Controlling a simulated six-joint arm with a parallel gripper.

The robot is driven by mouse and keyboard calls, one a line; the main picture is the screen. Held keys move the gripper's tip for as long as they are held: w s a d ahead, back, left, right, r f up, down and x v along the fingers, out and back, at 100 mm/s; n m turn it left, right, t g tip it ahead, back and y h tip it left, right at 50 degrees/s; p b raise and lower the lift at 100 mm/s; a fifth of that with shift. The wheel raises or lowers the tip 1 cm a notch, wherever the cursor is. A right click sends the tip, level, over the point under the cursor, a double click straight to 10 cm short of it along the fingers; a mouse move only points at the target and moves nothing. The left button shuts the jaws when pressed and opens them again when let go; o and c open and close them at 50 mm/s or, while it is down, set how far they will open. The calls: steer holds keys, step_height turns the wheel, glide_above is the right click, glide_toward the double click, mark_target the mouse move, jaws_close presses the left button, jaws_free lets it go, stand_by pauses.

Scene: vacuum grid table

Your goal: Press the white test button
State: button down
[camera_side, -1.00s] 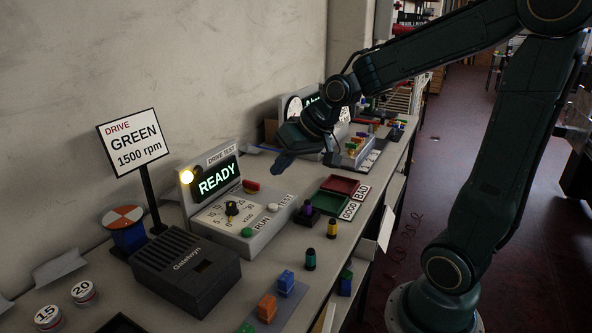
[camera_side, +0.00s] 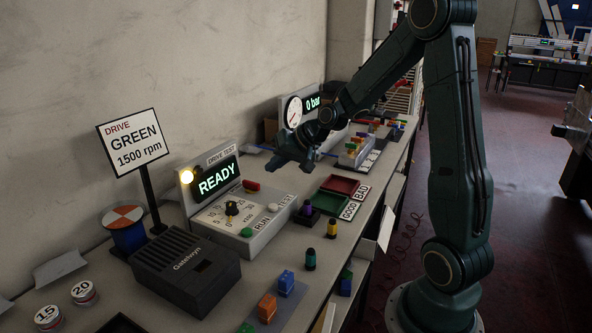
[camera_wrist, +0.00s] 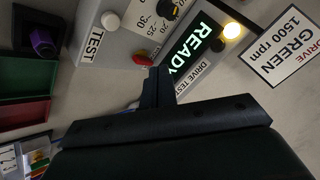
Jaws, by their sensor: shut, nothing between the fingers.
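The white test button (camera_side: 273,208) sits on the sloped grey drive test box (camera_side: 262,238), beside the TEST label. In the wrist view the white button (camera_wrist: 110,20) is at the upper left, above the TEST label (camera_wrist: 95,46). My gripper (camera_side: 308,166) hangs above the bench, behind and right of the button in the side view, apart from it. In the wrist view its fingers (camera_wrist: 158,75) are together and empty, pointing towards the box near the red button (camera_wrist: 143,60).
The READY screen (camera_side: 217,179) and a lit yellow lamp (camera_side: 187,177) rise behind the panel. A red button (camera_side: 251,186), green button (camera_side: 246,232) and black dial (camera_side: 231,208) share it. The red tray (camera_side: 340,185) and green tray (camera_side: 331,203) lie to the right.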

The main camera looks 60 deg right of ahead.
mark_target(277, 207)
steer(key=shift+f, duration=0.15)
steer(key=shift+f, duration=4.25)
steer(key=shift+f, duration=0.95)
stand_by(0.5)
steer(key=shift+r, duration=0.9)
steer(key=shift+r, duration=0.1)
steer(key=shift+r, duration=2.45)
